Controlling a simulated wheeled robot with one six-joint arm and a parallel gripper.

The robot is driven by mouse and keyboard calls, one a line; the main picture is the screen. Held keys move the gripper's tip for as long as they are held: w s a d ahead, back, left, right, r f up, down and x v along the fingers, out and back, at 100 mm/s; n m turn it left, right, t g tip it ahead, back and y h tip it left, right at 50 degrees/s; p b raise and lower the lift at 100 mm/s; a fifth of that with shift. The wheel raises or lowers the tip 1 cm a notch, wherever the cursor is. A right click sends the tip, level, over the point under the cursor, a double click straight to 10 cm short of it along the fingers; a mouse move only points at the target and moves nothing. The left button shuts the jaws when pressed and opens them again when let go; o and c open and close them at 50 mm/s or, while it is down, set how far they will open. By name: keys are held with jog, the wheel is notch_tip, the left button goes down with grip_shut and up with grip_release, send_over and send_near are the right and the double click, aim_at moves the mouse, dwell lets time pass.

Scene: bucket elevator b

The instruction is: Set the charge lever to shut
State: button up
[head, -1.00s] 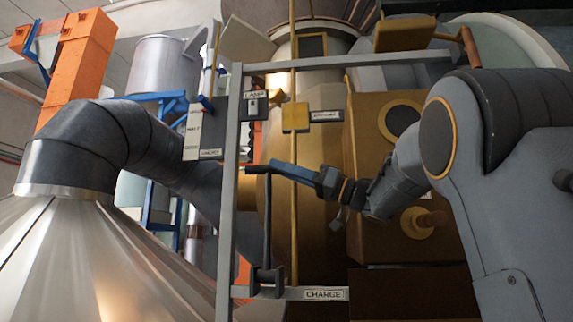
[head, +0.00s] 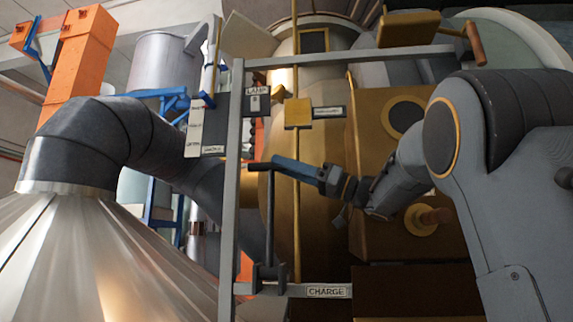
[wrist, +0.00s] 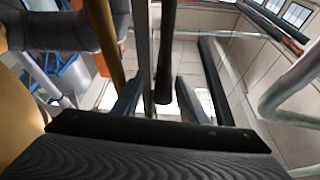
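The charge lever (head: 268,222) is a dark upright bar above the CHARGE label (head: 326,291) in the head view. A dark crosswise handle (head: 257,167) sits at its top. My gripper (head: 284,163) reaches in from the right, its blue-grey fingers level with this handle. In the wrist view my gripper (wrist: 158,98) is open, with a finger on each side of the dark handle (wrist: 164,75). Gaps show between the handle and both fingers there. The handle's inner end is near the gripper's palm; I cannot tell whether they touch.
A grey frame (head: 229,195) surrounds the lever. A thin yellow rod (head: 296,220) with a yellow block (head: 298,113) stands just right of it. A brass-coloured housing (head: 385,235) lies behind my arm. A large dark pipe (head: 115,140) is at left.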

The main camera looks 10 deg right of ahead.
notch_tip(320, 180, up, 10)
jog(key=b, duration=0.2)
jog(key=shift+b, duration=0.35)
dwell(0.5)
